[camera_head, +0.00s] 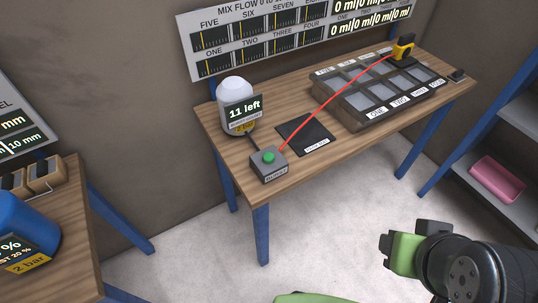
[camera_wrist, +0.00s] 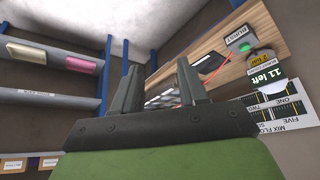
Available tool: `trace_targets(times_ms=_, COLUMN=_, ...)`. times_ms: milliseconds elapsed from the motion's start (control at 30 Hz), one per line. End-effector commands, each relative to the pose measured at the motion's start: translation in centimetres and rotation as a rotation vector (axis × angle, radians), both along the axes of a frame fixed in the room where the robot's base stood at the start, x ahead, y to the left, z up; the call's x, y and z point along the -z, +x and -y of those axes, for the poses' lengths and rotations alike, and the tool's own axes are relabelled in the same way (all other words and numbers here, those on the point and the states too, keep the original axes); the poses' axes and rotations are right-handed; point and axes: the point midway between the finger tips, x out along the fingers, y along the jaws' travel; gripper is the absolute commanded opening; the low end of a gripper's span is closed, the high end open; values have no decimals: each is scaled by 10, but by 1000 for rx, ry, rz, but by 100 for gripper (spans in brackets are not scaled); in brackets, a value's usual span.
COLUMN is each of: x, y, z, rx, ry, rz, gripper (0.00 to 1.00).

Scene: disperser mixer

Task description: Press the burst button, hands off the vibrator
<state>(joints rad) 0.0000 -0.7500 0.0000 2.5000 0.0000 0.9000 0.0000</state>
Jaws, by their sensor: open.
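The burst button is a green cap (camera_head: 269,156) on a small grey box labelled BURST (camera_head: 269,168), at the near front edge of the wooden table. In the wrist view the green cap (camera_wrist: 244,47) shows at upper right, beyond my fingers. A yellow-and-black device (camera_head: 404,47), perhaps the vibrator, sits at the table's far end, at the end of a red line from the box. My gripper (camera_head: 386,250) is over the floor at lower right, well apart from the button. In the wrist view its two fingers (camera_wrist: 160,82) stand apart with nothing visible between them.
A white canister (camera_head: 235,91) reading "11 left" stands behind the box. A dark pad (camera_head: 306,136) and a compartment tray (camera_head: 350,113) lie right of it. Another table (camera_head: 83,239) is at left, a shelf (camera_head: 515,180) at right. Floor between them is clear.

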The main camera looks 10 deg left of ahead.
Motion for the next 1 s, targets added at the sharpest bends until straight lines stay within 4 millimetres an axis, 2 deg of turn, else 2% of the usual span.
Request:
trace_targets(times_ms=33, x=0, y=0, z=0, rx=0, ry=0, rz=0, gripper=35)
trace_targets(times_ms=267, x=0, y=0, z=0, rx=0, ry=0, rz=0, gripper=0)
trace_targets(times_ms=1000, x=0, y=0, z=0, rx=0, ry=0, rz=0, gripper=0)
